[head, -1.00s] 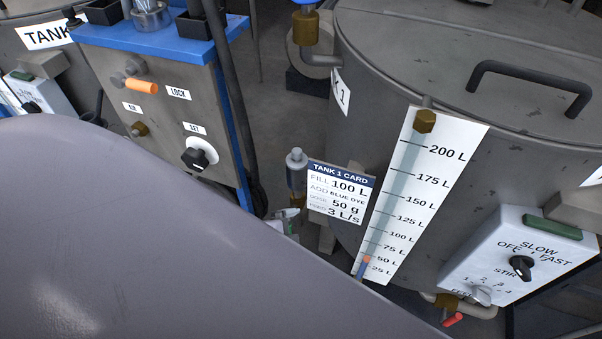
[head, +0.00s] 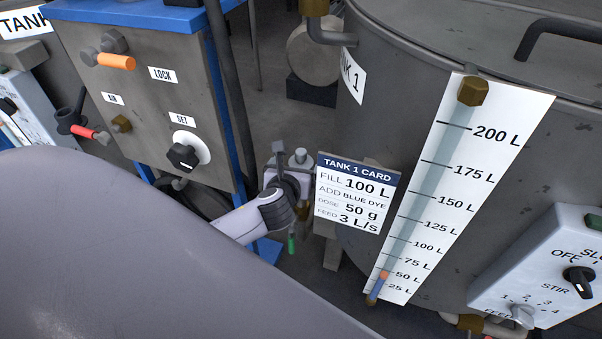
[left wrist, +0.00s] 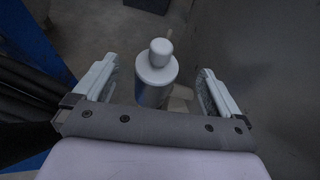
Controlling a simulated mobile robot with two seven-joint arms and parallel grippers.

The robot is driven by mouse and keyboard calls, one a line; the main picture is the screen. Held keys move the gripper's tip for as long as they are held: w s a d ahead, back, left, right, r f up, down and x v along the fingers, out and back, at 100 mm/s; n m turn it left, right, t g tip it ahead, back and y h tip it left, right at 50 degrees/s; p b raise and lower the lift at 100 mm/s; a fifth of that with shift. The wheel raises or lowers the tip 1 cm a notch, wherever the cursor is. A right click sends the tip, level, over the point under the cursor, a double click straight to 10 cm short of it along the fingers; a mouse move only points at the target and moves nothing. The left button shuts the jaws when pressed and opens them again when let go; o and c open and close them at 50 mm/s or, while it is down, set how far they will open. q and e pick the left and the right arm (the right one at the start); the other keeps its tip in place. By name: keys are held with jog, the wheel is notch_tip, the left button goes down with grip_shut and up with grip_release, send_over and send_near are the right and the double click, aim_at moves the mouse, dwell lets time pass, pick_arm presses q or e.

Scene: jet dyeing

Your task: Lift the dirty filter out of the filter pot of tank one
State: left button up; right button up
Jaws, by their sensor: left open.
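A grey upright cylinder with a rounded knob (left wrist: 155,75) stands between the fingers of my left gripper (left wrist: 158,72) in the left wrist view. In the head view its grey top (head: 300,159) shows left of the tank 1 card, at the place of the filter pot. I cannot tell how much of it is filter and how much is pot. My left gripper (head: 287,170) is open around or just above it, with gaps on both sides. The lower part of the cylinder is hidden by my gripper. Tank one (head: 420,60) stands to the right. My right gripper is not in view.
The tank 1 card (head: 358,192) hangs close to the right of my left gripper. The level gauge (head: 445,190) and a white switch box (head: 545,270) are on the tank. A control cabinet (head: 140,90) with a blue edge stands to the left.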

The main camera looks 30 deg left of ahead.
aim_at(300, 162)
pick_arm(q)
jog(key=b+x, duration=0.1)
jog(key=x, duration=0.1)
jog(key=f+b+x, duration=0.1)
jog(key=x, duration=0.2)
jog(key=shift+f+b, duration=0.1)
jog(key=shift+b, duration=0.25)
jog(key=shift+w+a+f, duration=0.15)
jog(key=shift+w+a, duration=0.1)
jog(key=shift+w, duration=0.2)
jog(key=c, duration=1.1)
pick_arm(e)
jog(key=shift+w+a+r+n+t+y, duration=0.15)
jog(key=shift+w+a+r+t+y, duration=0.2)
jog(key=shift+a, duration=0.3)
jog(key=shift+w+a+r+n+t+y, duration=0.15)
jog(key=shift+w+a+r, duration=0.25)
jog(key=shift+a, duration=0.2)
